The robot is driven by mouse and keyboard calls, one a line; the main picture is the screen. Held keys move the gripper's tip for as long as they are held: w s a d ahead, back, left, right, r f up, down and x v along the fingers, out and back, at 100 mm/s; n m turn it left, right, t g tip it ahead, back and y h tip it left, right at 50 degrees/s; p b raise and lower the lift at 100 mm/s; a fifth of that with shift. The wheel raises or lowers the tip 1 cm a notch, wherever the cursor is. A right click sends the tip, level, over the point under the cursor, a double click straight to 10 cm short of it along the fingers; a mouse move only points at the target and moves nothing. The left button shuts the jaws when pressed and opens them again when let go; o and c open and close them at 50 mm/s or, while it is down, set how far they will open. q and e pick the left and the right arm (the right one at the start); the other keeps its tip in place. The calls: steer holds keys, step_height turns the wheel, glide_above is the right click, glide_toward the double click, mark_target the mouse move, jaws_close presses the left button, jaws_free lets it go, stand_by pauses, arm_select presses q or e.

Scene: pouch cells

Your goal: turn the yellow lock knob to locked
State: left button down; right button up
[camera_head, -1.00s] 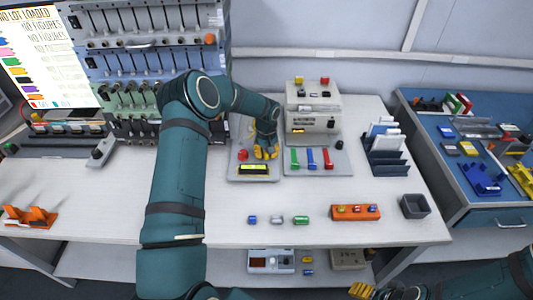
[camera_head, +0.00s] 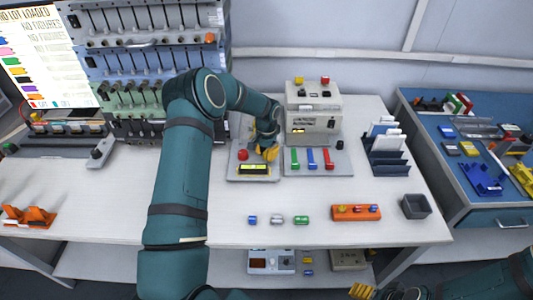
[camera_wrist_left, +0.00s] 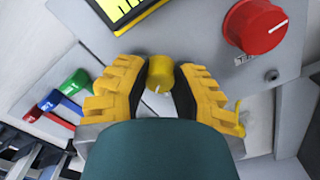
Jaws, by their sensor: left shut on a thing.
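The yellow lock knob (camera_wrist_left: 160,73) stands on the grey control panel (camera_head: 234,176), between the two yellow fingers of my left gripper (camera_wrist_left: 158,92). The dark finger pads sit on either side of the knob and are shut on it. A white mark shows on the knob's near side. In the head view my left gripper (camera_head: 267,154) reaches down at the panel's right part, and the knob is mostly hidden there. My right gripper (camera_head: 362,290) is at the bottom edge of the head view, away from the panel, its jaws too small to judge.
A red knob (camera_wrist_left: 255,25) and a yellow display (camera_wrist_left: 125,10) share the panel. Beside it are green, blue and red levers (camera_head: 311,159) below a grey machine (camera_head: 313,110). Small cylinders (camera_head: 276,220) and an orange block (camera_head: 355,212) lie at the front of the table.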

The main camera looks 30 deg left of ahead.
mark_target(266, 153)
arm_select(q)
steer(key=m, duration=0.7)
steer(key=shift+s+f, duration=0.1)
stand_by(0.5)
steer(key=c, duration=0.7)
jaws_free()
steer(key=shift+a, duration=0.1)
step_height(266, 153, up, 12)
steer(key=shift+r, duration=0.1)
